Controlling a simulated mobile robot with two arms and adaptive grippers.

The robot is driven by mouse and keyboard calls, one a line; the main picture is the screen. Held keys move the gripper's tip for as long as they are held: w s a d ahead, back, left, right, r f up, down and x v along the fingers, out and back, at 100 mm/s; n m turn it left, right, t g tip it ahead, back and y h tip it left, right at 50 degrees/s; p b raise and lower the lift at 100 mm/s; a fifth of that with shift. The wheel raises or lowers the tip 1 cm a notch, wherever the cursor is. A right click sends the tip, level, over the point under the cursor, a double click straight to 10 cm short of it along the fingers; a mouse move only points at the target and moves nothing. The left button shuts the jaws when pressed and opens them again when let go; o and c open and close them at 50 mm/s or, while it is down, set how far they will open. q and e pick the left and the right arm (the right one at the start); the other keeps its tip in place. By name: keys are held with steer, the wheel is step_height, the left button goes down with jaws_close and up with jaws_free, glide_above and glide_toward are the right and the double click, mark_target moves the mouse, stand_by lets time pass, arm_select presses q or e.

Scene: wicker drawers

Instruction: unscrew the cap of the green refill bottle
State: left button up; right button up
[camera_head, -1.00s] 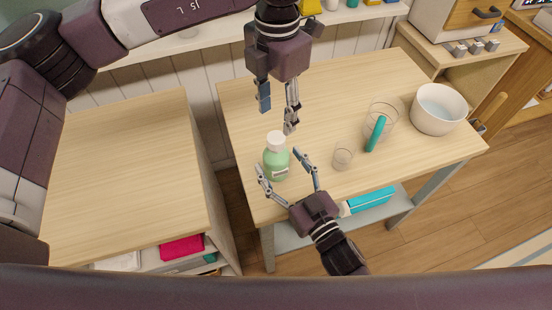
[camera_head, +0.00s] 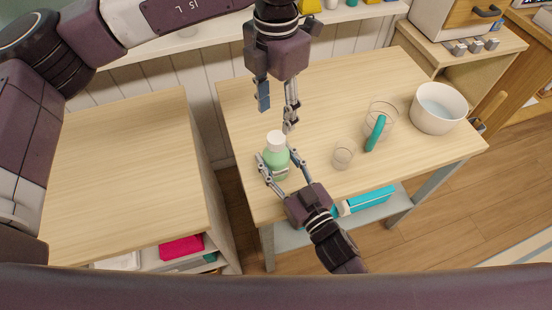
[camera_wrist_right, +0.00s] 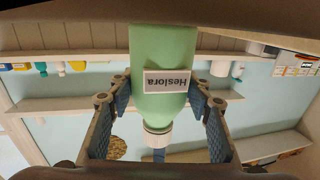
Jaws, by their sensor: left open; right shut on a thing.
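The green refill bottle (camera_head: 276,159) stands upright near the left front of the wooden table, its white cap (camera_head: 276,140) on top. In the right wrist view the bottle (camera_wrist_right: 163,50) appears upside down with a label, its white cap (camera_wrist_right: 157,139) at the lower end. My right gripper (camera_head: 276,168) is shut on the bottle's body, one finger on each side, below the cap. My left gripper (camera_head: 276,115) points down from above, open and empty, its fingertips just above and behind the cap and apart from it.
A small clear glass (camera_head: 343,154), a larger glass (camera_head: 381,117) with a teal object (camera_head: 375,134) and a white bowl (camera_head: 438,108) stand to the right on the table (camera_head: 335,85). A second wooden surface (camera_head: 130,170) lies left, across a gap.

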mark_target(276, 137)
jaws_close()
arm_select(q)
steer(key=m, duration=2.6)
steer(key=shift+m, duration=0.3)
steer(key=shift+f, duration=0.5)
step_height(276, 137, down, 7)
